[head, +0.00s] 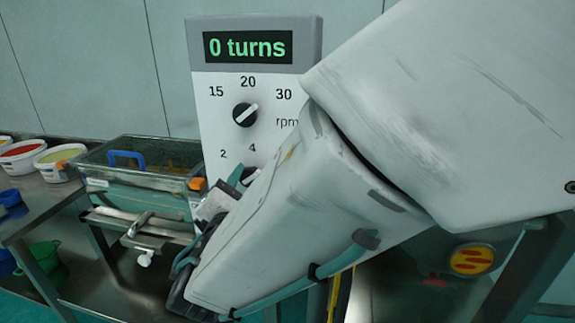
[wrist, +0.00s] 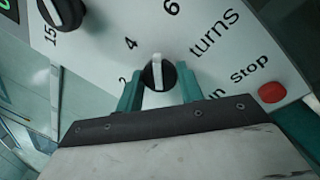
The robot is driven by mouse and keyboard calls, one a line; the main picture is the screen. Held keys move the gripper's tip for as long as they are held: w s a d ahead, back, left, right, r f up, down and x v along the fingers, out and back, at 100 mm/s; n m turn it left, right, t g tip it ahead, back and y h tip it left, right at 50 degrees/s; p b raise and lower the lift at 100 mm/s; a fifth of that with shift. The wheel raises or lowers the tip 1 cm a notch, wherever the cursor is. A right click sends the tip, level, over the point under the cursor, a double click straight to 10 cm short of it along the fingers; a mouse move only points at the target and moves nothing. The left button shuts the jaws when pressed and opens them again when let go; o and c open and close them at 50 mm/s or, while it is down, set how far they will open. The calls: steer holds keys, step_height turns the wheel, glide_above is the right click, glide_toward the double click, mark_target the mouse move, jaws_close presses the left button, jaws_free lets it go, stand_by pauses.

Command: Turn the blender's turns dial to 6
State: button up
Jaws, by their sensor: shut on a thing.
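The blender's control panel (head: 213,118) stands upright, and its display (head: 248,47) reads "0 turns". The turns dial (wrist: 157,75) is a black round knob with a white bar, between the teal fingers of my gripper (wrist: 158,82). My gripper is shut on the dial. In the wrist view the white bar runs nearly straight up the picture, toward the gap between the 4 and the 6. In the head view the dial (head: 250,174) is mostly hidden behind my gripper and arm. The 6 mark (wrist: 171,7) shows only in the wrist view.
The rpm dial (head: 245,114) sits above the turns dial. A red stop button (wrist: 272,92) lies right of my gripper in the wrist view. My arm covers the head view's right side.

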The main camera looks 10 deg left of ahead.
steer(key=o, duration=1)
steer(key=shift+s, duration=0.1)
steer(key=s+f, duration=0.1)
steer(key=s, duration=0.6)
steer(key=shift+s, duration=0.3)
steer(key=shift+d, duration=0.15)
